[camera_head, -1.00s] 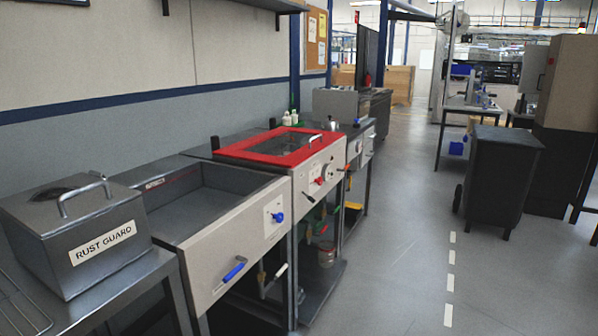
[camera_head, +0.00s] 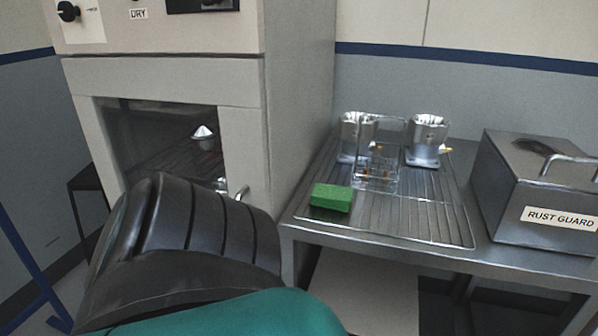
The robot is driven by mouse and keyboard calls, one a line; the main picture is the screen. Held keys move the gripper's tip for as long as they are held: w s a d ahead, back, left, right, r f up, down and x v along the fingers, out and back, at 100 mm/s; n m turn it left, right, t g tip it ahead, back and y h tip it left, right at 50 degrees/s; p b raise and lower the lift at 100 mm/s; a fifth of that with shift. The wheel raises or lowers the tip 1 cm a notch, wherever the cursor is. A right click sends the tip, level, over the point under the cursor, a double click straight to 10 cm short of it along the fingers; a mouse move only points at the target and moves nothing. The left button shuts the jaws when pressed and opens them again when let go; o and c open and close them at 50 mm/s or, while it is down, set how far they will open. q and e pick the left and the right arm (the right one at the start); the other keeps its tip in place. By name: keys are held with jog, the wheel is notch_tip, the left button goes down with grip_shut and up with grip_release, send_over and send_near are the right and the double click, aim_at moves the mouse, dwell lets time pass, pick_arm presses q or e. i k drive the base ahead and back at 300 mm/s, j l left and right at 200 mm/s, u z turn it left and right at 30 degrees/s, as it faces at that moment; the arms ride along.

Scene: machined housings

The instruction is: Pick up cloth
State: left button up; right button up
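A small green block-shaped item (camera_head: 331,197) lies on the front left of a wire rack; I cannot tell whether it is a folded cloth or a sponge. No other cloth shows. A black ribbed part and a teal part, which look like my own arm, fill the lower left foreground. No gripper fingers show in this view.
The wire rack (camera_head: 432,225) on the steel bench also holds two shiny metal housings (camera_head: 357,135) (camera_head: 427,138) and a small wire basket (camera_head: 376,170). The RUST GUARD box (camera_head: 545,190) stands at right. A DRY cabinet (camera_head: 250,120) with a window stands at left.

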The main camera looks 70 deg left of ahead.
aim_at(324, 196)
jog(key=u, duration=2.05)
